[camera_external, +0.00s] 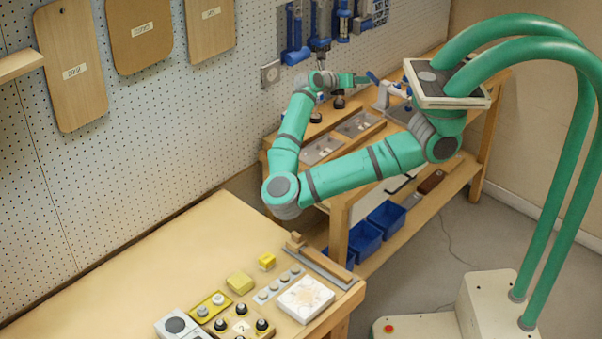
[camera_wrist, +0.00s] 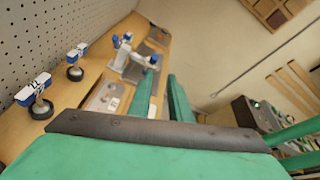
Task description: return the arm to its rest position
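My green arm (camera_external: 352,172) is bent, with its elbow low over the gap between the two benches and its forearm reaching up to the back bench. My gripper (camera_external: 362,80) is above the back bench near the pegboard. In the wrist view my gripper (camera_wrist: 159,85) shows two green fingers apart, with nothing held between them. A white and blue device (camera_external: 388,92) stands on the back bench just right of the fingers; it also shows ahead of them in the wrist view (camera_wrist: 130,58). Whether they touch cannot be told.
Two blue and white pieces on black round bases (camera_wrist: 40,105) (camera_wrist: 75,60) stand left of my gripper. Blue tools (camera_external: 320,25) hang close on the pegboard. The front bench (camera_external: 150,265) holds a white box (camera_external: 306,298) and yellow blocks (camera_external: 240,282). Blue bins (camera_external: 386,218) sit below.

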